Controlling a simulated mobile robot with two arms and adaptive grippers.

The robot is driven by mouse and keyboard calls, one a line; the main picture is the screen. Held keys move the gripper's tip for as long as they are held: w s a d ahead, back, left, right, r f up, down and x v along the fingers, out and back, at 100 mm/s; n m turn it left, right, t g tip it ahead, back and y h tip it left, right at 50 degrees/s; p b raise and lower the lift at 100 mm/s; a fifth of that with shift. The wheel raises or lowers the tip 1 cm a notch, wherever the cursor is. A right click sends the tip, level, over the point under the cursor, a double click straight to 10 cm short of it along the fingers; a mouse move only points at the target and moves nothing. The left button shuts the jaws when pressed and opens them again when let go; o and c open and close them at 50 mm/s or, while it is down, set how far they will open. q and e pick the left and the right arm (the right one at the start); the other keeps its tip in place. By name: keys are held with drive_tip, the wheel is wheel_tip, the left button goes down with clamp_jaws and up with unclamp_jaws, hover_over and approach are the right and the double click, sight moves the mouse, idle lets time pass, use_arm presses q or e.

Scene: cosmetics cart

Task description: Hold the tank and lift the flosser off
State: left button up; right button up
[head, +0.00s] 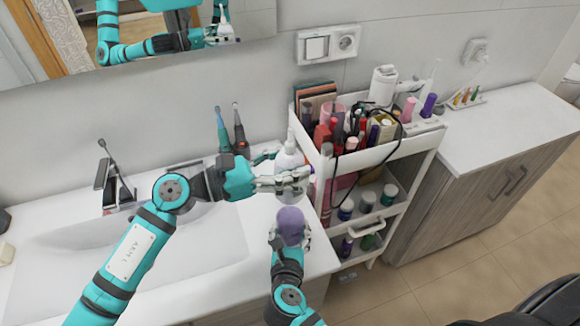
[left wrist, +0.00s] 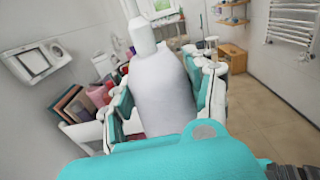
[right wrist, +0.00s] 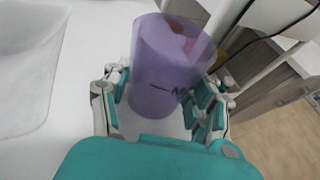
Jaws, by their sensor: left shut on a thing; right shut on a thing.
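The white flosser (head: 288,160) is upright in my left gripper (head: 296,180); its white body (left wrist: 163,90) fills the middle of the left wrist view between the fingers. The purple tank (head: 291,224) is directly below it near the counter's front right edge. My right gripper (head: 290,238) is shut around the tank's sides. In the right wrist view the tank (right wrist: 165,75) looks translucent, with its upper end clear of the flosser and something reddish showing through. The flosser's lower end is above the tank, apart from it. Whether the tank touches the counter is unclear.
A white cart (head: 372,157) full of cosmetics stands close on the right. A sink (head: 190,235) lies to the left. Two electric toothbrushes (head: 240,135) stand behind my left gripper. A wooden cabinet (head: 480,190) is farther right.

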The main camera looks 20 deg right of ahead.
drive_tip(key=o, duration=1.3)
drive_tip(key=shift+c, duration=0.2)
drive_tip(key=v, duration=1.2)
drive_tip(key=shift+s+f, duration=0.1)
